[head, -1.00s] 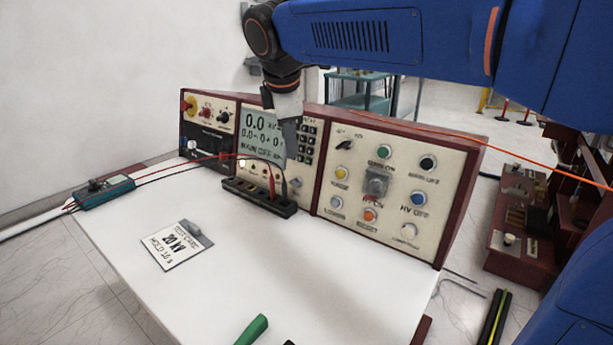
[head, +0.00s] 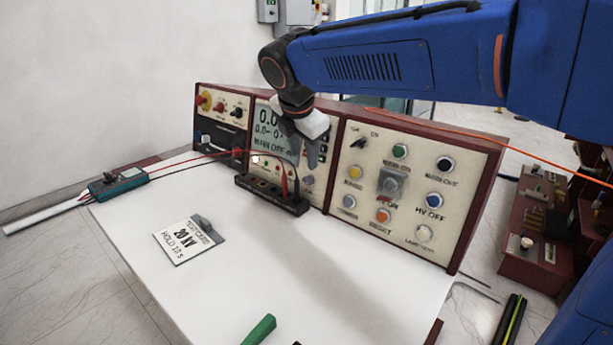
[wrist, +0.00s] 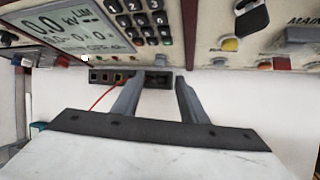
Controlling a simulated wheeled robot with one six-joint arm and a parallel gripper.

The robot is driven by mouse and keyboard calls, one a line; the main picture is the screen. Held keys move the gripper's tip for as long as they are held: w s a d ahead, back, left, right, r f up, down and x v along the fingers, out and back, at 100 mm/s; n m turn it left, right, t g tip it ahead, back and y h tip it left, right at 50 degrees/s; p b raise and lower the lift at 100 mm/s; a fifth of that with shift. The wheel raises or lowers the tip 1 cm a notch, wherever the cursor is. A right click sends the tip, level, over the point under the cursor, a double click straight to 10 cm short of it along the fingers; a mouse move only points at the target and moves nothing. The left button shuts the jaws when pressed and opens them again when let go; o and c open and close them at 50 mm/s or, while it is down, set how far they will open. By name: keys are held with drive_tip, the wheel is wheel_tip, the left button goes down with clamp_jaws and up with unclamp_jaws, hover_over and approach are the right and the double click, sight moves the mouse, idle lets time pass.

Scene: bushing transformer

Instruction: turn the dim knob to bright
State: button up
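A black knob (head: 359,142), which I take to be the dim knob, is at the top left of the right-hand panel section. Its label is too small to read surely. In the wrist view, a black knob (wrist: 252,20) shows at the top right, beyond the right finger. My gripper (head: 303,155) hangs in front of the middle panel section, left of the knob and apart from it. In the wrist view, my gripper (wrist: 160,78) has its two fingers spread with nothing between them. The gripper hides part of the keypad in the head view.
A black terminal strip (head: 272,194) with leads stands below my gripper. A display (head: 268,125) is left of it. Several coloured buttons, including a green one (head: 400,151), surround a grey covered switch (head: 390,184). A test card (head: 187,240) lies on the white desk.

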sight(307, 179)
drive_tip(key=x, duration=1)
clamp_jaws()
